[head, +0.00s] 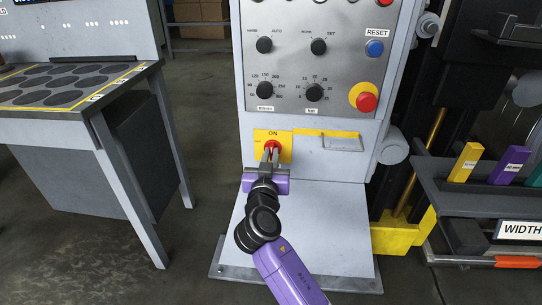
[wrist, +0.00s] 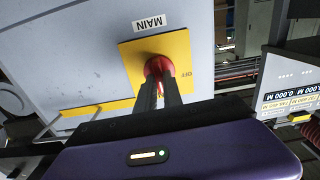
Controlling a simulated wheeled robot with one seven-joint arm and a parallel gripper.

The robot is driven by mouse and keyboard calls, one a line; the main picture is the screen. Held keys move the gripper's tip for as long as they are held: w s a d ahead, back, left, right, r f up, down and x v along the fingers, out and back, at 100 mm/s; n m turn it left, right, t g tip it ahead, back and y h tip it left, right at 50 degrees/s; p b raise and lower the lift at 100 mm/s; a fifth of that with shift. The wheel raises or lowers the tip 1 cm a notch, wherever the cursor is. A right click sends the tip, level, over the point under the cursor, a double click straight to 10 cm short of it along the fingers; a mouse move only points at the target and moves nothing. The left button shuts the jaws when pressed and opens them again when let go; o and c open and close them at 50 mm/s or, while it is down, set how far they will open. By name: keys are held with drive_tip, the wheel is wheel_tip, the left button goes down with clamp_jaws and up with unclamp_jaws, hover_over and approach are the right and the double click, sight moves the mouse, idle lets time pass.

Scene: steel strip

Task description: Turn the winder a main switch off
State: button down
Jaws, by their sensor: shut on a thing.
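The main switch (head: 273,144) is a red knob on a yellow plate low on the grey control cabinet (head: 240,80). "ON" is printed at the plate's top in the head view. In the wrist view, which is upside down, the red knob (wrist: 158,66) sits on the yellow plate (wrist: 133,60), with "OFF" at its right edge and a "MAIN" label (wrist: 150,24) beside it. My gripper (head: 270,156) is shut on the knob, one dark finger on each side. The fingers hide much of the knob, so its exact pointing is hard to tell.
Above are black selector knobs (head: 264,45), a blue reset button (head: 375,48) and a red stop button (head: 366,102). A handle (head: 340,142) sticks out right of the switch. A table (head: 80,108) stands left; a rack with coloured blocks (head: 465,163) stands right.

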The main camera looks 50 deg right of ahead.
drive_tip(key=shift+n, duration=0.3)
drive_tip(key=n+p, duration=0.1)
drive_tip(key=n, duration=0.2)
drive_tip(key=shift+a+n, duration=0.1)
drive_tip(key=shift+n, duration=0.3)
drive_tip(key=shift+w+a+f+n+p, duration=0.15)
drive_tip(key=shift+n+p, duration=1.45)
drive_tip(key=shift+n, duration=1.75)
drive_tip(key=shift+w+d+f+n+p, duration=0.1)
drive_tip(key=shift+n+p, duration=1.5)
drive_tip(key=shift+n, duration=1.75)
drive_tip(key=c, duration=1.5)
unclamp_jaws()
